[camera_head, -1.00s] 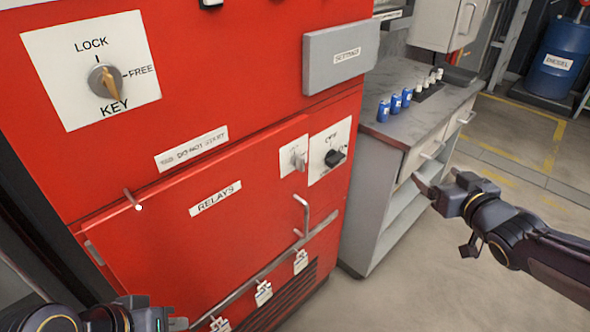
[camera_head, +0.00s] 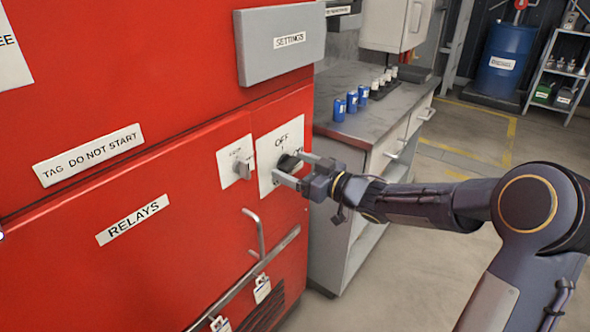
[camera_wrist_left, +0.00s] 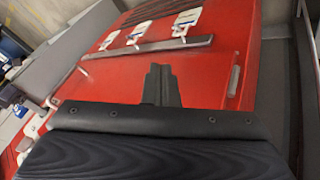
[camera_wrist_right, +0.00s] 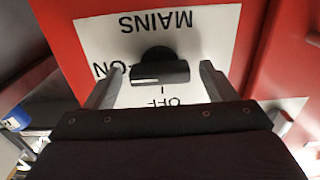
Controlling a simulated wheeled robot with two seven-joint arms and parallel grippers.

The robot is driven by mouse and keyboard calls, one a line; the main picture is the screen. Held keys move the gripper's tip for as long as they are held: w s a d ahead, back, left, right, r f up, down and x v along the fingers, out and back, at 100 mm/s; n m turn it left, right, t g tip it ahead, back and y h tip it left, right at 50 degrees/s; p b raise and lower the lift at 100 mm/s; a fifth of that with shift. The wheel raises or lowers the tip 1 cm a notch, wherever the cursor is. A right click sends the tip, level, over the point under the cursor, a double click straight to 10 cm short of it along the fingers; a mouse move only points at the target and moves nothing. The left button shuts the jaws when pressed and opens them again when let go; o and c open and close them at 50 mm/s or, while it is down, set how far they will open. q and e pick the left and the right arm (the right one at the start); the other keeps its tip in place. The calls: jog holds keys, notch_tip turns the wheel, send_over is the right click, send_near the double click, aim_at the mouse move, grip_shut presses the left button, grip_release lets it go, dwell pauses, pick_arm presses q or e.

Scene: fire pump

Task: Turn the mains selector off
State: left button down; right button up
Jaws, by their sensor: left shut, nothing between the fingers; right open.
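The mains selector is a black knob (camera_head: 287,162) on a white plate (camera_head: 268,150) at the right edge of the red cabinet. In the right wrist view, its black handle (camera_wrist_right: 160,71) lies crosswise below the upside-down word MAINS, with ON at its left and OFF beneath it. My right gripper (camera_head: 293,169) is open at the plate, one finger on each side of the knob. A gap shows between each finger and the handle, so contact cannot be seen. My left gripper (camera_wrist_left: 161,84) is shut and empty before the red cabinet; the head view does not show it.
A smaller grey switch (camera_head: 243,170) sits just left of the selector plate. A curved handle (camera_head: 260,236) and a rail with hanging tags (camera_head: 262,289) are below. The grey settings box (camera_head: 282,42) juts out above. A workbench (camera_head: 375,113) stands close on the right.

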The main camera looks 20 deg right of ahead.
jog(key=c, duration=1)
